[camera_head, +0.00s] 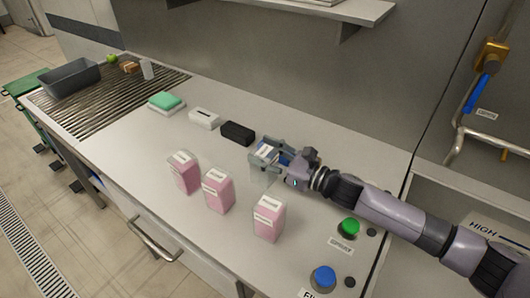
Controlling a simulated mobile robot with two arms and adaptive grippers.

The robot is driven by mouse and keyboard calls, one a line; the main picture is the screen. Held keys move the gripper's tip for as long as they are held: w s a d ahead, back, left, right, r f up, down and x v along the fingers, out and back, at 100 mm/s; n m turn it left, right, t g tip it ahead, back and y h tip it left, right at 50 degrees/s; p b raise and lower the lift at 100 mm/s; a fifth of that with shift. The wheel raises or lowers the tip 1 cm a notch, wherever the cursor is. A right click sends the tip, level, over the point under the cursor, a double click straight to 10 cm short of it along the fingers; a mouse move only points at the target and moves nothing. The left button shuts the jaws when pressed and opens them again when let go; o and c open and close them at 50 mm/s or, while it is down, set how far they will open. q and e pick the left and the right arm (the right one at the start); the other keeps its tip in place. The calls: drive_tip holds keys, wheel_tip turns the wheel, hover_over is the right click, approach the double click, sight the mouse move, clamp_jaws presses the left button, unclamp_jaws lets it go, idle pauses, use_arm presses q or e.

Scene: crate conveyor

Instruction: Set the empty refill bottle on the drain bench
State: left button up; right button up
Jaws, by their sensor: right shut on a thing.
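My right gripper (280,158) reaches in from the right and is shut on a clear empty bottle (261,176) with a white label at its top. The bottle is upright over the right part of the bench; I cannot tell whether its base touches the surface. Three bottles with pink contents stand in front of it: left (184,173), middle (217,190) and right (268,218). The dark slatted drain area (110,112) is at the far left of the counter. My left gripper is not in view.
A black box (237,133), a white box (204,119) and green-and-white cloths or sponges (166,102) lie along the counter. A grey bin (72,80) and a white cup (147,69) stand on the slats. Green (349,228) and blue (323,276) knobs are at front right.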

drive_tip(key=shift+f, duration=0.15)
drive_tip(key=o, duration=1.1)
drive_tip(key=shift+d, duration=0.1)
drive_tip(key=shift+r+b+v, duration=0.2)
drive_tip(key=shift+b+v, duration=1.2)
drive_tip(key=shift+v, duration=4.55)
